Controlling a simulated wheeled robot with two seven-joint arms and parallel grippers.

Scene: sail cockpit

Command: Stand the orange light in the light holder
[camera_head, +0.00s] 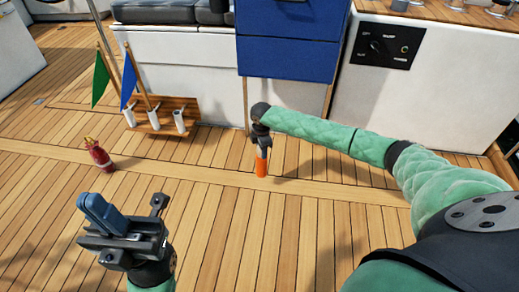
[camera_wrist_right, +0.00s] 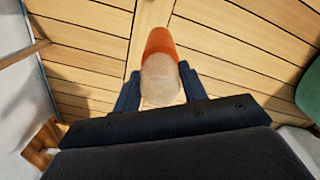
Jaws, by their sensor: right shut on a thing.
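The orange light (camera_head: 262,165) is a small orange cylinder, held upright below my right gripper (camera_head: 261,140) in the head view. In the right wrist view the light (camera_wrist_right: 161,42) has a pale, rounded end towards the camera, between the two fingers (camera_wrist_right: 159,84). My right gripper is shut on it. Whether its lower end touches the deck I cannot tell. A wooden rack (camera_head: 157,126) with white tubes, left of the right gripper, may be the light holder. My left gripper (camera_head: 129,213) is open and empty at the lower left.
A green flag (camera_head: 100,79) and a blue flag (camera_head: 128,78) stand at the rack. A red bottle-like object (camera_head: 99,156) is on the planked deck left of the light. Blue drawers (camera_head: 288,58) and a white cabinet (camera_head: 432,75) close off the back. Open deck lies in front.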

